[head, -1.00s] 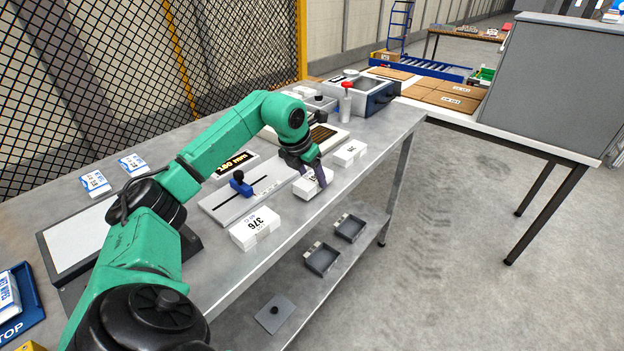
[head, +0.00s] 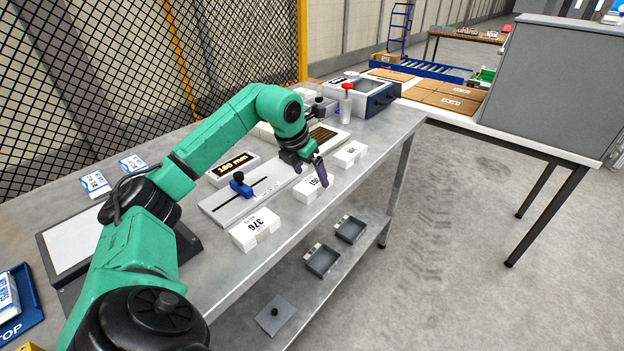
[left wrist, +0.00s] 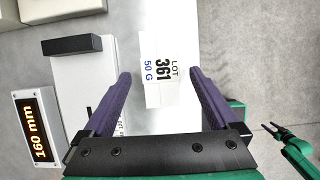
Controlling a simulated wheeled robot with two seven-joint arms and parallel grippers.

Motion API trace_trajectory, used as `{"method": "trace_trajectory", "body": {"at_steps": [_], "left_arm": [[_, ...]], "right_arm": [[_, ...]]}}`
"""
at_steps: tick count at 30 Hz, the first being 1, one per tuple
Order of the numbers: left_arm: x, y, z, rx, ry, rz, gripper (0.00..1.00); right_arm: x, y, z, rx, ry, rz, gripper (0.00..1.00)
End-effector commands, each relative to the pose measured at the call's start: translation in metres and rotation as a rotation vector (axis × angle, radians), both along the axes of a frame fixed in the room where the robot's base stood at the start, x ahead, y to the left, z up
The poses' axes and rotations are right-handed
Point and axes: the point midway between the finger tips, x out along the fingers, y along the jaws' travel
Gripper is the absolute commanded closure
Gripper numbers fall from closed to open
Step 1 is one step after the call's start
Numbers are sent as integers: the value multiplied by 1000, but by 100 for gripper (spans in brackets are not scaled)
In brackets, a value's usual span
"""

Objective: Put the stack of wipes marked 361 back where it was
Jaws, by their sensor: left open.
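The stack of wipes marked 361 (head: 308,190) lies on the metal bench between two other white stacks. In the left wrist view its label "LOT 361 50 G" (left wrist: 162,68) faces up, ahead of and between the fingers. My left gripper (head: 318,177) is open, just above the stack's far right side, its purple fingers apart from each other. In the left wrist view the open jaws (left wrist: 160,98) show with a finger on each side of the stack, with gaps between.
A stack marked 376 (head: 256,230) lies nearer on the bench, and another white stack (head: 349,154) lies farther along. A measuring rail with a blue slider (head: 240,184) and a 160 mm display (left wrist: 40,130) stand behind. Grey trays (head: 322,259) sit on the lower shelf.

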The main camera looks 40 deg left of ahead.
Motion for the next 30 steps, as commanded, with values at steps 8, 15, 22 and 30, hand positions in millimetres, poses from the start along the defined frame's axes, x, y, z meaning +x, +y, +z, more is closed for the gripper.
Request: {"method": "trace_trajectory", "body": {"at_steps": [8,15,22,30], "left_arm": [[-28,-1,70,1,-4,-1,6],[-36,-1,87,0,0,0,6],[-36,-1,86,0,0,0,6],[-36,-1,86,0,0,0,6]], "right_arm": [[0,1,1,1,1,0,40],[0,2,2,3,2,0,40],[-1,3,2,4,2,0,40],[-1,3,2,4,1,0,40]]}}
